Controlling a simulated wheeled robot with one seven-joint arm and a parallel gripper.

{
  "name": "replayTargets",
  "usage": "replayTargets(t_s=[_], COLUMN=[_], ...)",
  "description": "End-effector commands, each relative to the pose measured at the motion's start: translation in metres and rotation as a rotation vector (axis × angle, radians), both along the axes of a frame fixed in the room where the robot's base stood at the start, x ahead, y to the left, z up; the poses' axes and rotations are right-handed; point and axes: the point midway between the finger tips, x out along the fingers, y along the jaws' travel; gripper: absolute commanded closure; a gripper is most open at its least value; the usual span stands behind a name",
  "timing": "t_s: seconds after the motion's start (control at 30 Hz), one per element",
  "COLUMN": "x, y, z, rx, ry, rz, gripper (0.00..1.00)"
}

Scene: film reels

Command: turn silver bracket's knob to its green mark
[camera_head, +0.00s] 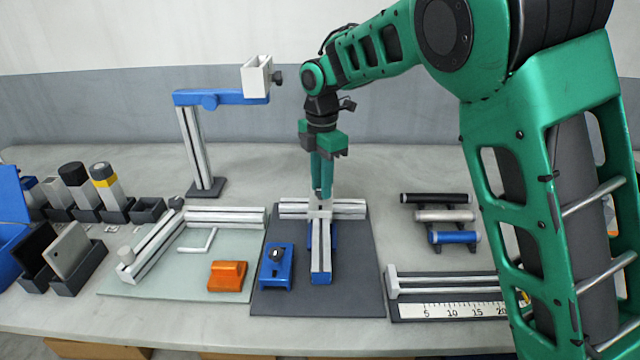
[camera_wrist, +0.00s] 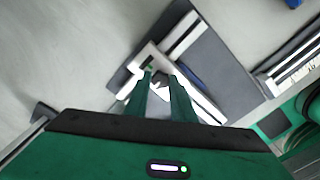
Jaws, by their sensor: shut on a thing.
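The silver bracket (camera_head: 320,214) sits where the profile rails meet on the dark grey mat. In the wrist view its pale body (camera_wrist: 148,56) shows beyond my fingertips. My gripper (camera_head: 321,192) points straight down over it, fingers shut on the silver bracket's knob (camera_wrist: 160,80). The fingers hide most of the knob, so I cannot tell where it points. A small dark green spot, perhaps the green mark, shows on the bracket in the wrist view.
A blue bracket (camera_head: 276,266) with a black knob stands left on the same dark mat (camera_head: 352,295). An orange block (camera_head: 227,276) lies on the glass plate to the left. Several bars (camera_head: 445,216) rest on a rack at right. A ruler fixture (camera_head: 450,309) is front right.

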Motion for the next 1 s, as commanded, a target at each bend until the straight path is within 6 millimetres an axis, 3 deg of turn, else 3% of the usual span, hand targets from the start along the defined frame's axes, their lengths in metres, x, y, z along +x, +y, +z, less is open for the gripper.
replayTargets(t_s=[1.0], x=[0.0000], y=[-0.0007], z=[0.0004], rx=[0.000], ry=[0.000], rz=[-0.966], gripper=[1.00])
